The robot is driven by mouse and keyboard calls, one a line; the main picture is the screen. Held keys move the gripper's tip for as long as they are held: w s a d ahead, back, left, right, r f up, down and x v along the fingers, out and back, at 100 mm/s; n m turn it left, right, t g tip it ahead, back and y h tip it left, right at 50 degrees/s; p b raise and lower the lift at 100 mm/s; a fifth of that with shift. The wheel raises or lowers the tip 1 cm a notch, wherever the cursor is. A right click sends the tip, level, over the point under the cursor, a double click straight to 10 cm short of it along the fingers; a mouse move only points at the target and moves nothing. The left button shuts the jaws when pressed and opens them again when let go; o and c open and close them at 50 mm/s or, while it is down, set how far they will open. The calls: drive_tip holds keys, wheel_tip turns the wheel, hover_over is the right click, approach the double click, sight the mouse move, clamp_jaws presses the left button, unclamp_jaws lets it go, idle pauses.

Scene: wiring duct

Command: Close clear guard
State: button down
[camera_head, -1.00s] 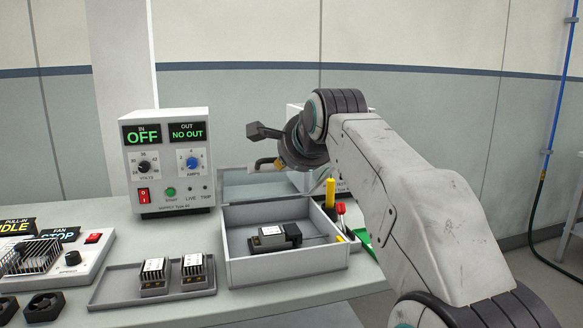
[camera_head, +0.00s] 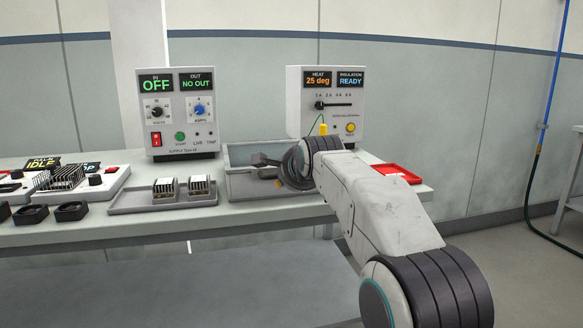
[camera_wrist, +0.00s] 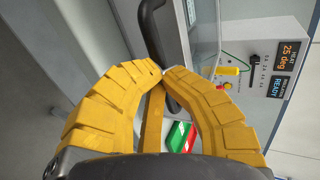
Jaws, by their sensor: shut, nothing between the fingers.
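My gripper is shut and empty. In the wrist view, its yellow fingertips (camera_wrist: 160,76) meet beside a curved black handle (camera_wrist: 151,28); I cannot tell whether they touch it. In the head view, the gripper (camera_head: 279,184) is low over the grey box (camera_head: 262,190) on the bench, partly hidden by my wrist. A pale framed panel, seemingly the clear guard (camera_head: 240,153), stands raised at the back of this box. My wrist hides its right part and most of the box's inside.
A supply unit (camera_head: 180,115) reading OFF stands behind a tray (camera_head: 125,203) with two small modules. A heat and insulation tester (camera_head: 326,100) stands behind the box. A red tray (camera_head: 398,172) lies to the right.

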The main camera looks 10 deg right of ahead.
drive_tip(key=c, duration=2)
unclamp_jaws()
drive_tip(key=shift+f+b, duration=0.35)
drive_tip(key=shift+f, duration=0.95)
drive_tip(key=o, duration=0.9)
drive_tip(key=shift+w+f, duration=0.1)
drive_tip(key=shift+w, duration=0.05)
drive_tip(key=shift+c, duration=0.2)
drive_tip(key=shift+r, duration=0.25)
drive_tip(key=v, duration=1.2)
